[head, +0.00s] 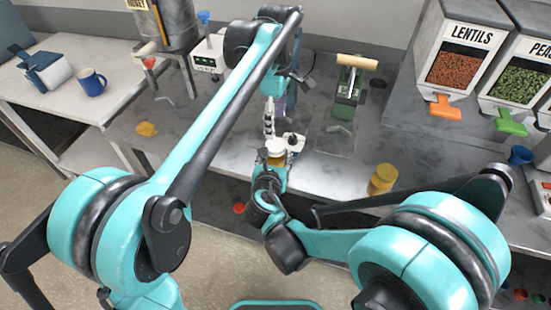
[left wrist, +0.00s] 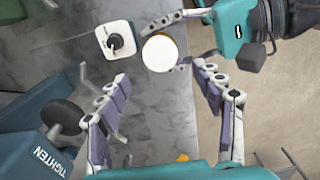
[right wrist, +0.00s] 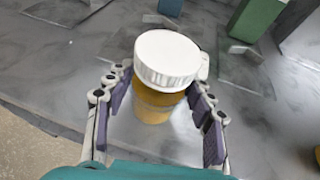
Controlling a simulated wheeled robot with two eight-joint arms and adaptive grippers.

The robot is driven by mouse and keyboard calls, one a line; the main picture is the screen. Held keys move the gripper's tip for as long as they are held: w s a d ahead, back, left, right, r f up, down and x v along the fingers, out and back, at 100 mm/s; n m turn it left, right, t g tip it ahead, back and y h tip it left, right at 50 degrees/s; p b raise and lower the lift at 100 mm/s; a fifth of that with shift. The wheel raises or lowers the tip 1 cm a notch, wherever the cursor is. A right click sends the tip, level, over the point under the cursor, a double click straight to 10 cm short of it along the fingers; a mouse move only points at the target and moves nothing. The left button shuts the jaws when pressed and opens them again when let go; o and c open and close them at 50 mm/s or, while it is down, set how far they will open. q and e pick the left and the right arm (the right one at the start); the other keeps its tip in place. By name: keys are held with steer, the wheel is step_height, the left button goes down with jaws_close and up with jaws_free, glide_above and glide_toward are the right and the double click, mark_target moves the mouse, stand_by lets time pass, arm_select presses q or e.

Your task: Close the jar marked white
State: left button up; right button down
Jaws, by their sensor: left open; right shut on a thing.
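The jar (right wrist: 153,107) has an amber body and a white lid (right wrist: 167,57) on its top; whether the lid is screwed tight cannot be told. My right gripper (right wrist: 155,92) is shut around the jar's body, with one finger on each side. In the head view the jar (head: 277,157) is small and partly hidden by the grippers. My left gripper (head: 269,118) is above it, pointing down. In the left wrist view the white lid (left wrist: 160,53) lies just beyond the open fingers of my left gripper (left wrist: 161,75), with nothing between them.
A white box with a black knob (left wrist: 115,40) stands close to the jar. A blue device marked TIGHTEN (left wrist: 42,148) is nearby. A yellow jar (head: 382,178) stands to the right near the bench edge. Lentil (head: 455,70) and pea dispensers are at the right.

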mark_target(275, 144)
arm_select(q)
steer(key=shift+f, duration=4.05)
